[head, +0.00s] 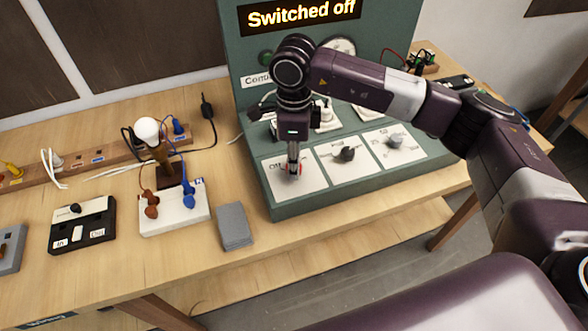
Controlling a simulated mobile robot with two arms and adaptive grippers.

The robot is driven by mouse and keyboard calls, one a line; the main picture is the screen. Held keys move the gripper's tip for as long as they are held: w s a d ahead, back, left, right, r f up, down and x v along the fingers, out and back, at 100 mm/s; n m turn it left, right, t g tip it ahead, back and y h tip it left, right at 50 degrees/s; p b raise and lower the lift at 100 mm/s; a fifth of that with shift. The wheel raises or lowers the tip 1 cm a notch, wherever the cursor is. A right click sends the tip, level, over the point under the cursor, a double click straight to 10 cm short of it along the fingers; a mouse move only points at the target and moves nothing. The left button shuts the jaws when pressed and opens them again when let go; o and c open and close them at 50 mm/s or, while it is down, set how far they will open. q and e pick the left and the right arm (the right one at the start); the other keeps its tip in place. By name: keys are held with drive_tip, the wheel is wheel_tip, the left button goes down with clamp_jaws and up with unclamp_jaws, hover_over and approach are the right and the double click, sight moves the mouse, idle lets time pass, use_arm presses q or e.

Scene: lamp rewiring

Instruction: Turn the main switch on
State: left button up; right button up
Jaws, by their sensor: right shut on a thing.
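A green control panel (268,205) stands on the wooden table, and its lit sign (303,13) reads "Switched off". Its sloped front carries white plates with knobs. On the left plate (312,181), which has lettering that seems to begin with "Off", is a red switch knob (298,170), mostly hidden by my right gripper. My right gripper (293,166) points down from above and is shut on this knob. A black knob (346,154) is on the middle plate and a grey knob (394,140) on the right plate. My left gripper is not in view.
Left of the panel stand a lamp with a white bulb (147,129), a white socket block (172,218) with brown and blue plugs, and a black switch box (82,226). A grey block (235,225) lies near the panel. Cables run along the back.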

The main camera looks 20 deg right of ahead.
drive_tip(key=m+b, duration=0.4)
drive_tip(key=m, duration=0.1)
drive_tip(key=shift+f+m, duration=0.1)
drive_tip(key=shift+m, duration=0.2)
drive_tip(key=shift+r+m+b, duration=0.2)
drive_tip(key=shift+m+b, duration=1.15)
drive_tip(key=shift+m, duration=0.75)
drive_tip(key=shift+w, duration=0.1)
drive_tip(key=o, duration=1.2)
drive_tip(key=shift+c, duration=0.2)
wheel_tip(320, 180, up, 12)
